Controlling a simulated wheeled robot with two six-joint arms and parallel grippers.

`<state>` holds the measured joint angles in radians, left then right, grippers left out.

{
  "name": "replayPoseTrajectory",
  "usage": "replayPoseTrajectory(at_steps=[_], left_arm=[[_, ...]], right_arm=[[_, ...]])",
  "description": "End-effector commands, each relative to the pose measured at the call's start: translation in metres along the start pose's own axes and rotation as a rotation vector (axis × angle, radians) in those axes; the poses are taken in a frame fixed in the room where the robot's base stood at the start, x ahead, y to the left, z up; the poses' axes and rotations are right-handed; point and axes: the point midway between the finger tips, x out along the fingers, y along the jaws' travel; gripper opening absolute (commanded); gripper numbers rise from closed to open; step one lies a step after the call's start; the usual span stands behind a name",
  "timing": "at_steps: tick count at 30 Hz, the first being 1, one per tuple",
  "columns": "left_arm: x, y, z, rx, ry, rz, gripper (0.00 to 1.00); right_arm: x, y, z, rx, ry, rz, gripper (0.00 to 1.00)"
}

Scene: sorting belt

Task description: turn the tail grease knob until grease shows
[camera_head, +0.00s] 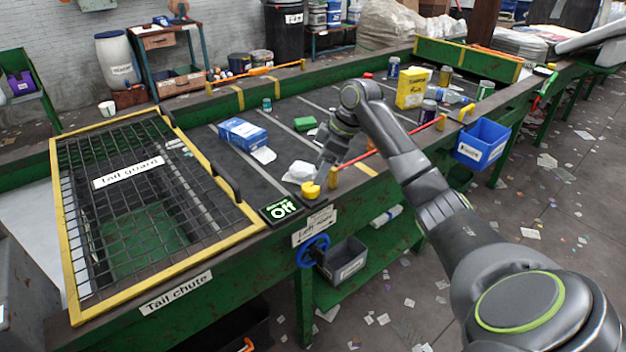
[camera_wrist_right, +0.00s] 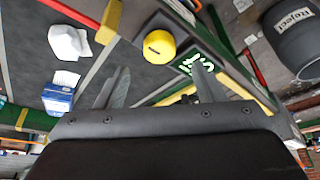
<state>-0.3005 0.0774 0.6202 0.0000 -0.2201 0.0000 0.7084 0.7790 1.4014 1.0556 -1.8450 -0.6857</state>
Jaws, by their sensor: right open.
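A yellow round knob (camera_head: 310,190) stands on the belt's near edge beside a lit "Off" panel (camera_head: 281,209). In the right wrist view the knob (camera_wrist_right: 159,46) lies ahead of the fingertips, with a dark mark on its top. A blue handwheel (camera_head: 313,251) sits on the frame's side under a white label (camera_head: 314,226) too small to read surely. I cannot tell which one is the grease knob, and I see no grease. My right gripper (camera_head: 320,175) is open and empty, pointing down just above the yellow knob; its spread fingers show in the right wrist view (camera_wrist_right: 160,84). My left gripper is out of view.
The yellow-framed tail guard (camera_head: 128,311) lies left of the knob. A red cord (camera_head: 390,146) runs along the near edge. A crumpled white item (camera_head: 300,171), a blue box (camera_head: 242,133) and a yellow box (camera_head: 411,88) lie on the belt. A grey bin (camera_head: 343,262) stands below.

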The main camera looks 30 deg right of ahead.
Motion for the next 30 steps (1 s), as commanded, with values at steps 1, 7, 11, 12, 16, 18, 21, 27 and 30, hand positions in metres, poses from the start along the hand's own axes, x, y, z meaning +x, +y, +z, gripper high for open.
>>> replayPoseTrajectory(at_steps=[1,7,11,12,16,18,21,27,30], left_arm=[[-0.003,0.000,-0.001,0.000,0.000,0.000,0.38],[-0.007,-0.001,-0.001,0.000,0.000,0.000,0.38],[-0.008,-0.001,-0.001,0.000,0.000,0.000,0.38],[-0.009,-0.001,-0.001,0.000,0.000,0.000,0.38],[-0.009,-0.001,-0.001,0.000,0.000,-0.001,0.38],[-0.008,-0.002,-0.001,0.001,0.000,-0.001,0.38],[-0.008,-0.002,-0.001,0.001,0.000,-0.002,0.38],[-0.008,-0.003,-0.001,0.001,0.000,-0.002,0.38],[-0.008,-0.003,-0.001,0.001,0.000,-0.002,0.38]], right_arm=[[0.011,-0.001,-0.001,0.001,0.001,-0.006,0.62],[0.044,-0.001,0.000,0.001,0.000,-0.003,0.62],[0.055,0.000,0.000,0.001,0.000,-0.001,0.62],[0.057,0.000,0.000,0.000,0.000,0.000,0.62],[0.060,0.000,0.000,0.000,0.000,0.000,0.62],[0.060,0.000,0.000,0.000,0.000,0.000,0.62],[0.060,0.000,0.000,0.000,0.000,0.000,0.62],[0.060,0.000,0.000,0.000,0.000,0.000,0.39],[0.060,0.000,0.000,0.000,0.000,0.000,0.26]])
